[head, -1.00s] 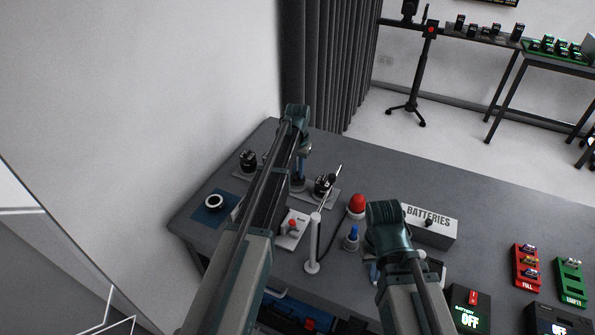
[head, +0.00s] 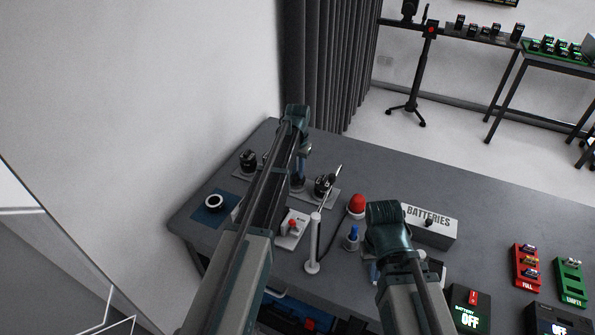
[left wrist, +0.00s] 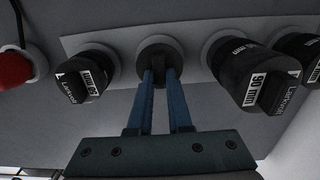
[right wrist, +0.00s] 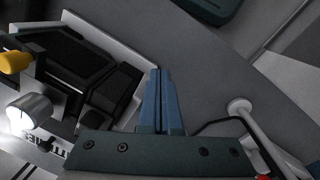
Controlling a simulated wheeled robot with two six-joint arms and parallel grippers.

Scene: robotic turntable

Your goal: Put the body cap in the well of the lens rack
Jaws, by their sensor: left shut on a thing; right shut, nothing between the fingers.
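My left gripper (left wrist: 160,78) is shut on the dark body cap (left wrist: 158,46), holding it by its narrow grip. The cap is at a round place in the lens rack (left wrist: 116,42), between standing lenses. I cannot tell whether it is fully down in the well, since the cap covers the opening. In the head view my left gripper (head: 298,184) points down at the rack (head: 332,203), and my arm hides the rack's middle. My right gripper (right wrist: 161,72) is shut and empty, over the table away from the rack.
Lenses (left wrist: 85,72) and (left wrist: 252,75) stand close on both sides of the left fingers. A blue mat with a white-rimmed ring (head: 214,202), a white post (head: 314,240), a red dome (head: 357,204) and a batteries box (head: 430,228) stand nearby. The table's back is clear.

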